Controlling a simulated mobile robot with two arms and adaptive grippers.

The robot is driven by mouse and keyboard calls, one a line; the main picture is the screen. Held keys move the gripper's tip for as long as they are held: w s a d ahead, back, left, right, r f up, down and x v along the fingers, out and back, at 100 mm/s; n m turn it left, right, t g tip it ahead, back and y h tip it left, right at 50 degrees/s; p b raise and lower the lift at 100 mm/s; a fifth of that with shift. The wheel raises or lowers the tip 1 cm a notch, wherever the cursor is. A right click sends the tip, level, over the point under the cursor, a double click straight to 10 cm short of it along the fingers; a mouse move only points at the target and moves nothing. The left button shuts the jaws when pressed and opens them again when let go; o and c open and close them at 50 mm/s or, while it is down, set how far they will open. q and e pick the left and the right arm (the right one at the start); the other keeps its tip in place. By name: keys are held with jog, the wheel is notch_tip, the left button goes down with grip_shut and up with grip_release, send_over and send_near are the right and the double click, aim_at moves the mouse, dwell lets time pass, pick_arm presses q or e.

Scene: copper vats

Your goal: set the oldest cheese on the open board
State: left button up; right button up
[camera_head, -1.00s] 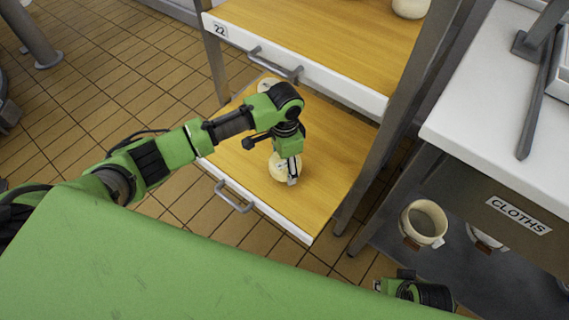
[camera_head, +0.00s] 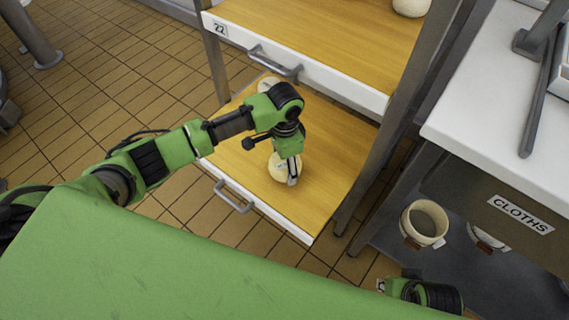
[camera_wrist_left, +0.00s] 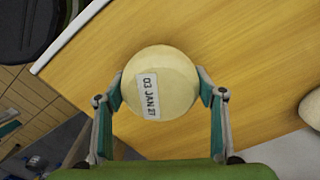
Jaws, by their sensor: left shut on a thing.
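My left gripper (camera_head: 291,172) is shut on a round, cream-coloured cheese (camera_head: 279,168) over the lower pulled-out wooden board (camera_head: 325,185). In the left wrist view the cheese (camera_wrist_left: 178,70) sits between the two fingers, with a white label reading "03 JAN 27" facing the camera. I cannot tell whether it touches the board. A second cheese (camera_head: 267,84) is at the back of that board, partly hidden by my arm. Another pale cheese (camera_wrist_left: 311,108) is cut off at the right edge of the wrist view. My right gripper is not in view; only part of that arm shows.
An upper wooden board (camera_head: 320,35), tagged 22, sticks out above the back of the lower one, with a pale cheese (camera_head: 410,6) on it. A rack post (camera_head: 385,130) stands on the right, beside a white counter (camera_head: 500,130) labelled CLOTHS.

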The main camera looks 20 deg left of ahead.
pick_arm(q)
jog(key=shift+f, duration=0.75)
dwell(0.6)
jog(key=o, duration=1.5)
jog(key=shift+o, duration=0.2)
